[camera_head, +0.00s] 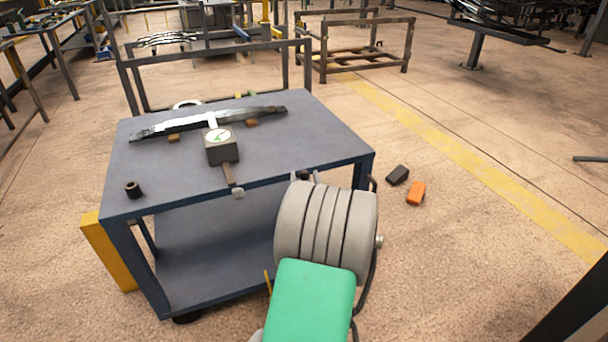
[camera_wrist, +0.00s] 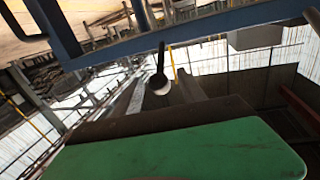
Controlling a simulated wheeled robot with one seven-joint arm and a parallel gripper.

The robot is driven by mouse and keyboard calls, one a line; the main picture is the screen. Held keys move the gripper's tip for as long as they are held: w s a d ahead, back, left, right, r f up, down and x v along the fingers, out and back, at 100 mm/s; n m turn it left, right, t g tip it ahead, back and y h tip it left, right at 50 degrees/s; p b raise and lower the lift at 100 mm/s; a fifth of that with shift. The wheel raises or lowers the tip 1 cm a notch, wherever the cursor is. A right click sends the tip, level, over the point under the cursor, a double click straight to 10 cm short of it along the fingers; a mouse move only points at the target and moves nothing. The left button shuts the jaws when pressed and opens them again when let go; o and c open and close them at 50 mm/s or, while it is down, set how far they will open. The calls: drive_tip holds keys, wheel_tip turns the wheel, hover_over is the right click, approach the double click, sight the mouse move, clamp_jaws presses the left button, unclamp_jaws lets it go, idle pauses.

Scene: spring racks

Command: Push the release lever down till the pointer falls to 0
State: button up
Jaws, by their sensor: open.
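The release lever (camera_head: 229,174) is a brown bar with a pale round knob (camera_head: 238,193). It slopes down from a dark box (camera_head: 222,153) past the table's front edge. A white round dial (camera_head: 218,136) with a green mark sits on the box; its pointer is too small to read. My gripper (camera_head: 307,177) is open and empty, to the right of the knob and apart from it in the head view. My wrist hides most of it. In the wrist view, the lever knob (camera_wrist: 159,83) shows on a dark rod, ahead of my gripper.
A long dark leaf spring (camera_head: 265,112) lies on the blue-grey table (camera_head: 300,138) behind the box. A black cylinder (camera_head: 132,189) stands at the table's left. Black and orange blocks (camera_head: 416,194) lie on the floor to the right. The floor there is mostly clear.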

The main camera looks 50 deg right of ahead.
drive_tip(key=shift+w+d, duration=0.45)
drive_tip(key=shift+c, duration=0.6)
drive_tip(key=shift+s, duration=0.1)
clamp_jaws()
idle(0.4)
